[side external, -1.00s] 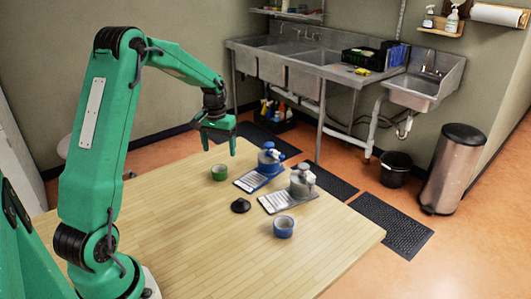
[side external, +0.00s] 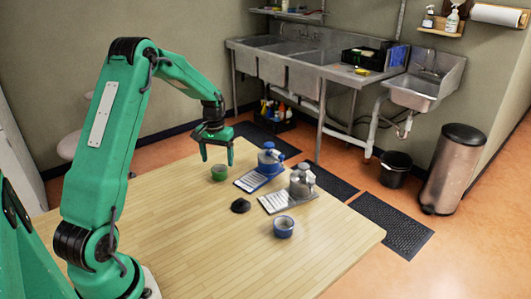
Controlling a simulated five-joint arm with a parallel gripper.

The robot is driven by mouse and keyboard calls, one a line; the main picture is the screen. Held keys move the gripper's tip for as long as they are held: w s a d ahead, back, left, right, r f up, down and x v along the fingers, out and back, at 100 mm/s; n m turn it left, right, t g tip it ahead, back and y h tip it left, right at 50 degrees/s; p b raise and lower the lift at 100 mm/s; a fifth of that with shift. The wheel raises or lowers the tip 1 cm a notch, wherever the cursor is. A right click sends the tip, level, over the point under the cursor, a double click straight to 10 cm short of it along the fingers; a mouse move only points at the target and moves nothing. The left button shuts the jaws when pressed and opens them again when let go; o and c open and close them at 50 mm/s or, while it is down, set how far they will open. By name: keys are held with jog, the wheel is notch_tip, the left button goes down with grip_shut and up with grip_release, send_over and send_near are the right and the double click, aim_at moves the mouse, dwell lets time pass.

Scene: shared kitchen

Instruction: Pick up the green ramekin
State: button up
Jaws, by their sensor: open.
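The green ramekin (side external: 219,173) stands upright on the wooden table, near its far left part. My gripper (side external: 216,160) is open and points down, with its fingertips just above and around the ramekin in this view. I cannot tell whether the fingers are level with its rim or still clear of it. Nothing is held.
A black cone-shaped thing (side external: 240,205) and a blue ramekin (side external: 284,227) are nearer. The front of the wooden table (side external: 210,255) is clear.

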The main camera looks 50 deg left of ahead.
aim_at(219, 165)
jog(key=shift+d+f, duration=0.1)
jog(key=shift+f, duration=2.5)
jog(key=shift+w, duration=0.1)
jog(key=c, duration=1)
jog(key=shift+r, duration=0.1)
jog(key=shift+c, duration=0.2)
jog(key=shift+r, duration=0.7)
jog(key=r, duration=0.1)
jog(key=d+r, duration=0.1)
jog(key=r, duration=0.1)
jog(key=shift+r, duration=0.1)
jog(key=d+r, duration=0.6)
jog(key=d, duration=0.4)
jog(key=shift+d+r, duration=0.15)
jog(key=shift+d, duration=0.2)
jog(key=shift+w, duration=0.1)
